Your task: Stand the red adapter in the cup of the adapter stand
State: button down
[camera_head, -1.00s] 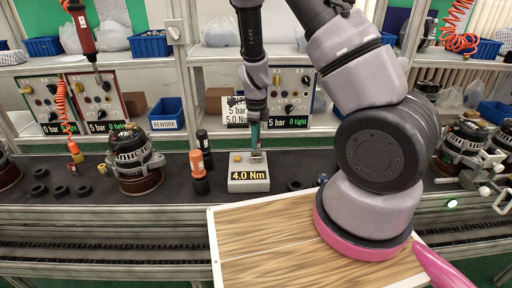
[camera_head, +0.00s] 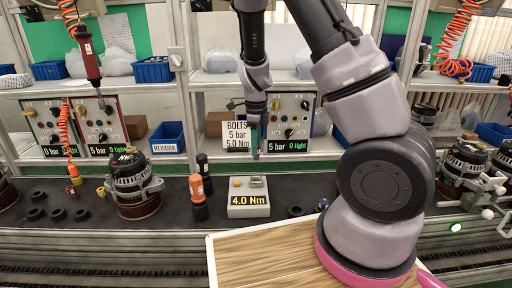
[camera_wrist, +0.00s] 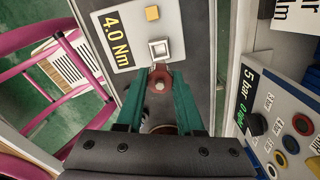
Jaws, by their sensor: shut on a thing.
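The red adapter (camera_wrist: 161,78) is held between the green fingertips of my gripper (camera_wrist: 160,85) in the wrist view. It looks like a red hex-shaped piece with a pale centre. In the head view my gripper (camera_head: 256,145) hangs above the back of the grey 4.0 Nm box (camera_head: 248,200), apart from it. The adapter is too small to make out there. I cannot pick out the adapter stand or its cup with certainty in either view. A round dark part partly shows between the fingers in the wrist view, mostly hidden by the gripper body.
The 4.0 Nm box has a square metal socket (camera_wrist: 159,48). Orange (camera_head: 197,188) and black upright tools stand left of it. An alternator (camera_head: 130,180) and black rings lie further left. A BOLTS sign (camera_head: 236,135) and control panel (camera_head: 290,120) stand behind. A wooden board (camera_head: 265,258) is in front.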

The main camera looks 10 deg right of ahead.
jog(key=shift+r, duration=2.35)
jog(key=shift+f, duration=0.1)
